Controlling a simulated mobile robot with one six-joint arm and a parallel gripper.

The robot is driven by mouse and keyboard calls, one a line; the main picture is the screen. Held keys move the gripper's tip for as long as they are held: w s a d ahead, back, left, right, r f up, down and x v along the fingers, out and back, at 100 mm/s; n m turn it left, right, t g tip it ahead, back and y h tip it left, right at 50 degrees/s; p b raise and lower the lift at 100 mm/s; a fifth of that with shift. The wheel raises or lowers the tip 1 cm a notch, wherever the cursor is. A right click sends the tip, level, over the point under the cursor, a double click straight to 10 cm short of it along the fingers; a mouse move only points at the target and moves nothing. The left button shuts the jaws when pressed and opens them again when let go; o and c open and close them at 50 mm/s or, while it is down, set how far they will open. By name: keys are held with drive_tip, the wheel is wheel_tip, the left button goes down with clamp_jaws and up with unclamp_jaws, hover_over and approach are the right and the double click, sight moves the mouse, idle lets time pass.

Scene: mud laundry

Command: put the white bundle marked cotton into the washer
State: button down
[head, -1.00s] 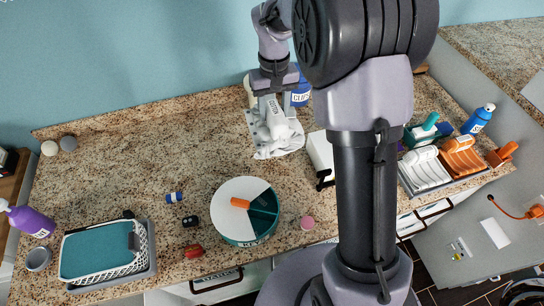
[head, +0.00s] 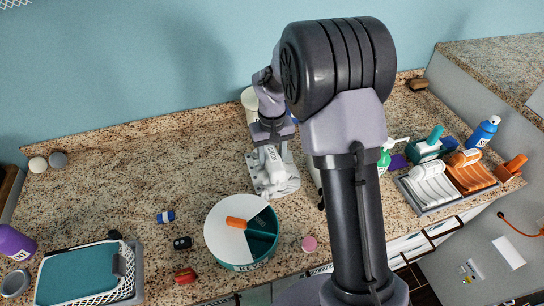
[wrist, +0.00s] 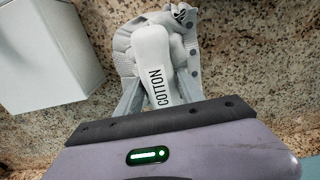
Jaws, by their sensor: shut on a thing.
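The white bundle marked cotton (head: 272,178) is at the middle of the speckled counter, close behind the round teal-and-white box. In the wrist view the bundle (wrist: 152,52) shows its pale band reading COTTON and bunched, dotted grey-white cloth. My gripper (head: 270,152) is shut on the bundle, with one finger on each side of the band; it also shows in the wrist view (wrist: 160,95). I cannot tell whether the bundle touches the counter. I cannot make out the washer in these frames.
The round box (head: 226,243) stands just in front of the bundle. A white box (wrist: 45,55) is beside it, mostly hidden by my arm in the head view. A basket (head: 80,275) is at front left, a divided tray (head: 428,206) at right. The counter's back left is mostly clear.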

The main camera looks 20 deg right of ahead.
drive_tip(key=shift+f, duration=0.15)
drive_tip(key=c, duration=0.7)
unclamp_jaws()
